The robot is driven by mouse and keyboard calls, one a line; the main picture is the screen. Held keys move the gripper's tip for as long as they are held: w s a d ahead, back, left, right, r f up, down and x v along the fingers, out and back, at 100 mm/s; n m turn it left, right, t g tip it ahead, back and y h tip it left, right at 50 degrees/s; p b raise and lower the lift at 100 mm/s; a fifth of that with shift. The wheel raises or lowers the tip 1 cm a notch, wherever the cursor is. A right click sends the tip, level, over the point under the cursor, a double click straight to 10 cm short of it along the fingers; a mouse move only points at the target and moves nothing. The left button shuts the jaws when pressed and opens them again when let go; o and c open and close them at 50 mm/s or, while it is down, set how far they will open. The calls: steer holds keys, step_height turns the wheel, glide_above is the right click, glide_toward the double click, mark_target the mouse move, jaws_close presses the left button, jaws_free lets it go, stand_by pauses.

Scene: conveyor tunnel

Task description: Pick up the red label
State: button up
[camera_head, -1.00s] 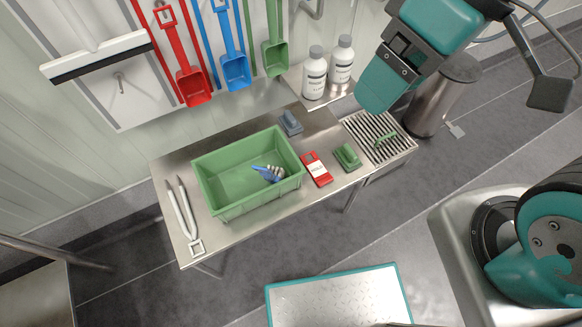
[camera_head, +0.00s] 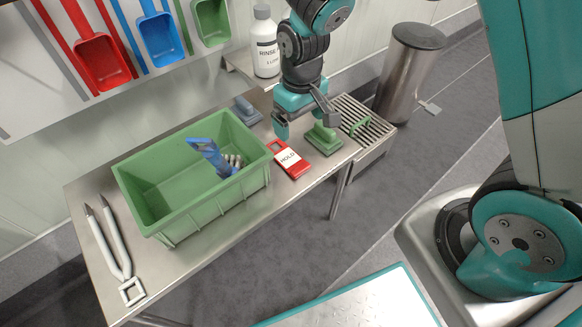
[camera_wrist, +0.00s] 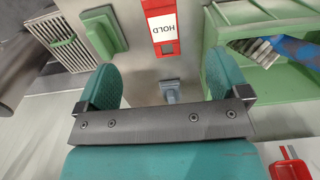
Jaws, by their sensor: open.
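The red label (camera_head: 290,161) lies flat on the steel table, with a white panel reading HOLD. It also shows in the wrist view (camera_wrist: 163,26) near the top edge, where its far end is cut off. My gripper (camera_head: 303,116) is open and empty above the table, just behind the label. In the wrist view its two teal fingers (camera_wrist: 160,90) stand wide apart, with the label beyond the gap between them.
A green crate (camera_head: 168,214) with a blue-handled item (camera_head: 215,156) stands left of the label. A green block (camera_head: 324,140) is close on its right. A grey-blue block (camera_head: 246,110) lies behind. Tongs (camera_head: 116,252) lie far left. A bottle (camera_head: 264,42) stands at the back.

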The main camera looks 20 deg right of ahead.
mark_target(299, 167)
step_height(299, 167, down, 16)
steer(key=b, duration=0.5)
steer(key=shift+d+b, duration=0.1)
steer(key=shift+b, duration=0.25)
steer(key=shift+r, duration=0.15)
steer(key=c, duration=1)
